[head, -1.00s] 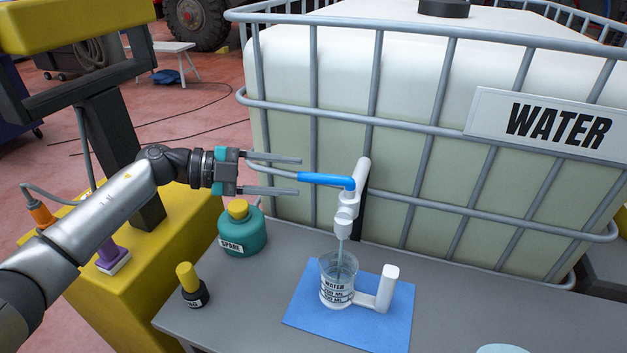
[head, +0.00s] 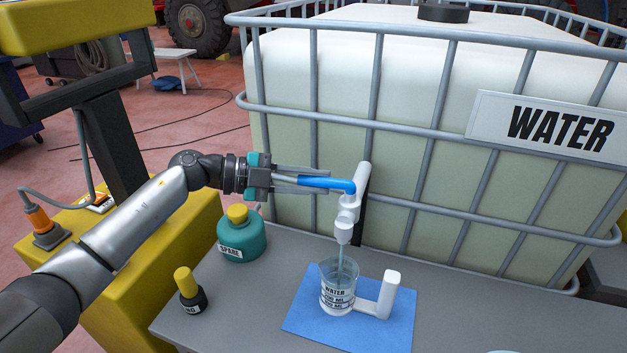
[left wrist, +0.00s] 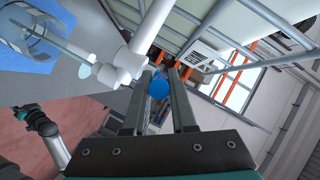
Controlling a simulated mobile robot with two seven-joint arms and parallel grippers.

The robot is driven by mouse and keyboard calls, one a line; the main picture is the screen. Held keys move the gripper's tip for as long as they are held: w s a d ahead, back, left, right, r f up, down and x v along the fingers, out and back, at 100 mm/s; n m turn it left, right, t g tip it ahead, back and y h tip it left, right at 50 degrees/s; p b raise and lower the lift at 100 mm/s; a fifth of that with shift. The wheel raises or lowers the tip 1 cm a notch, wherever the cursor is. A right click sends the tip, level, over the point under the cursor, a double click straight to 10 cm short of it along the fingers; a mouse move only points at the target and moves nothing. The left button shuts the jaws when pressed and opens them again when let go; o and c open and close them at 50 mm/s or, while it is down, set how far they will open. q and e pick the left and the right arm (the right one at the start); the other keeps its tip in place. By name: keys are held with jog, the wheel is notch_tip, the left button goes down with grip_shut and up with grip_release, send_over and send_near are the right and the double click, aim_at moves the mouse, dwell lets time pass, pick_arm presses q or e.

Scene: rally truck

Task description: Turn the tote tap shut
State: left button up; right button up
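The tap (head: 347,208) is white with a blue lever (head: 340,184) that points left, out from the tote (head: 400,160). A thin stream of water runs from its spout into a clear beaker (head: 337,285) below. My left gripper (head: 312,181) has its fingers on both sides of the lever's free end and looks shut on it. In the left wrist view the blue lever end (left wrist: 158,88) fills the gap between the fingers. My right arm's teal gripper (left wrist: 32,114) shows small in the left wrist view; its fingers cannot be made out.
The beaker stands on a blue mat (head: 385,325) beside a white handle-like part (head: 389,292). A teal SPARE bottle (head: 242,238) and a small dark bottle with a yellow cap (head: 189,290) stand left on the grey bench (head: 260,300). The tote's grey cage bars (head: 374,80) rise behind the tap.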

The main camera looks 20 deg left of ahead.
pick_arm(q)
grip_shut()
dwell(0.9)
